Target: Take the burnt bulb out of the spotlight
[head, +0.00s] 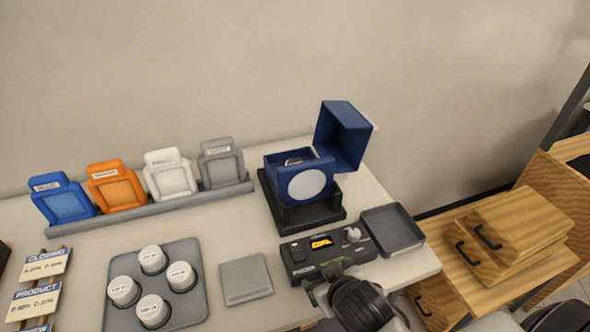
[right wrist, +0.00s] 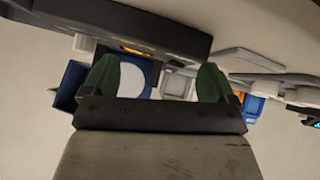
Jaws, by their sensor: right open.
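The spotlight is a dark blue box (head: 280,170) on a black base (head: 321,218), with a white round lens on its front. Its blue lid (head: 342,137) stands open at the upper right. A small part of something shows inside the open top, too small to identify as the bulb. In the right wrist view the blue spotlight (right wrist: 69,84) shows behind the fingers. My right gripper (right wrist: 157,82) is open and empty, with green fingertips apart. In the head view it is at the bottom, in front of the control box and apart from the spotlight. My left gripper is out of view.
A control box (head: 298,259) with a lit display stands before the spotlight; an empty grey tray (head: 393,229) lies right of it. Left are a grey pad (head: 245,279), a holder (head: 197,291) with several white round pieces, and a rack (head: 150,210) of coloured frames. Wooden drawers (head: 520,238) stand right.

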